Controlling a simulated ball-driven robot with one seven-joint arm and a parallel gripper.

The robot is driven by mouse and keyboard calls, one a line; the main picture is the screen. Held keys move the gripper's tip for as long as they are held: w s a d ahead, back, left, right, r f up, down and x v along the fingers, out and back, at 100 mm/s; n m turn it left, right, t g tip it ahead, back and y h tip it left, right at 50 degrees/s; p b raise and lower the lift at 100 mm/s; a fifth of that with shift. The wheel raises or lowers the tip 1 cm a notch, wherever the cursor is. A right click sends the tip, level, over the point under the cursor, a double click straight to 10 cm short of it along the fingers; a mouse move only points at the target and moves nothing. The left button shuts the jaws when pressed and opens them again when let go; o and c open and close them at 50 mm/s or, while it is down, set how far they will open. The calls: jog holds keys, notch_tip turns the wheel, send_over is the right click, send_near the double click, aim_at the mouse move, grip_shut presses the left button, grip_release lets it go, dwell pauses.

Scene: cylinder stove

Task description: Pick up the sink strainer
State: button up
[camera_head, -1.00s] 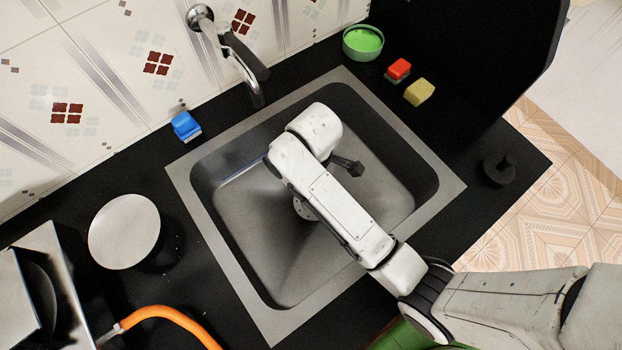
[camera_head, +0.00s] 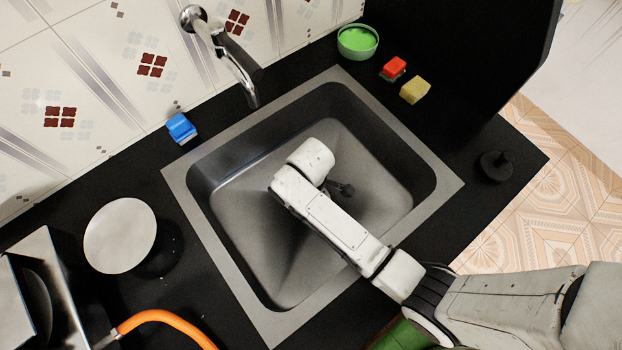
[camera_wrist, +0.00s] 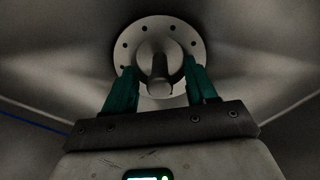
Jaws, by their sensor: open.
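The sink strainer (camera_wrist: 172,33) is a pale round disc with a ring of small holes and a rounded metal knob (camera_wrist: 160,68) in its middle. It lies at the bottom of the sink in the wrist view. My gripper (camera_wrist: 162,77) is open, its two teal fingers on either side of the knob. I cannot tell whether the fingers touch the knob.
A white disc (camera_head: 120,236) and orange hose (camera_head: 165,318) are at left.

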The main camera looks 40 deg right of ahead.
grip_shut()
dwell(0.4)
